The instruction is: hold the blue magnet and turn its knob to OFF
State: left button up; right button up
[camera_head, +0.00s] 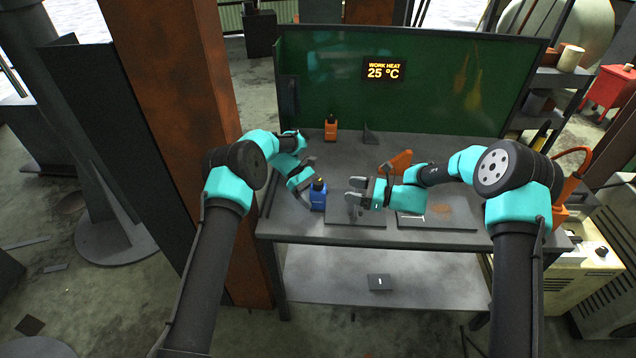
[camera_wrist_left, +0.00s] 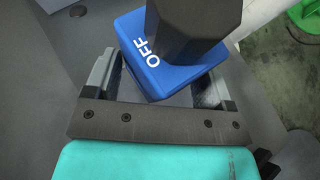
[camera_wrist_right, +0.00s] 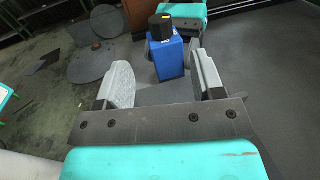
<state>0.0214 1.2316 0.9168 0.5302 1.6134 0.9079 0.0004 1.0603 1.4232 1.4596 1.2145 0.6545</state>
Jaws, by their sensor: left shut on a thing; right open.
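The blue magnet (camera_head: 318,200) is a blue block with a black knob (camera_head: 318,186) on top, near the table's left front. My left gripper (camera_wrist_left: 162,85) is shut on the magnet's blue body, which sits between its fingers in the left wrist view (camera_wrist_left: 165,76). White OFF lettering shows on its top beside the dark knob (camera_wrist_left: 195,22). My right gripper (camera_head: 356,190) is open and empty, to the right of the magnet and apart from it. In the right wrist view the magnet (camera_wrist_right: 169,60) stands beyond the open fingers, and its knob (camera_wrist_right: 161,26) has a yellow mark.
The grey table (camera_head: 300,228) holds dark flat plates (camera_head: 352,216) in front. An orange block with a black top (camera_head: 330,130) and a dark angled piece (camera_head: 370,137) stand at the back. An orange part (camera_head: 397,161) is behind my right gripper. A green panel (camera_head: 330,70) closes the rear.

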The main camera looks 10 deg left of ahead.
aim_at(318, 181)
jog(key=a, duration=0.3)
jog(key=w+a, duration=0.1)
jog(key=a, duration=0.7)
jog(key=shift+w+a, duration=0.25)
jog(key=c, duration=0.9)
jog(key=shift+c, duration=0.2)
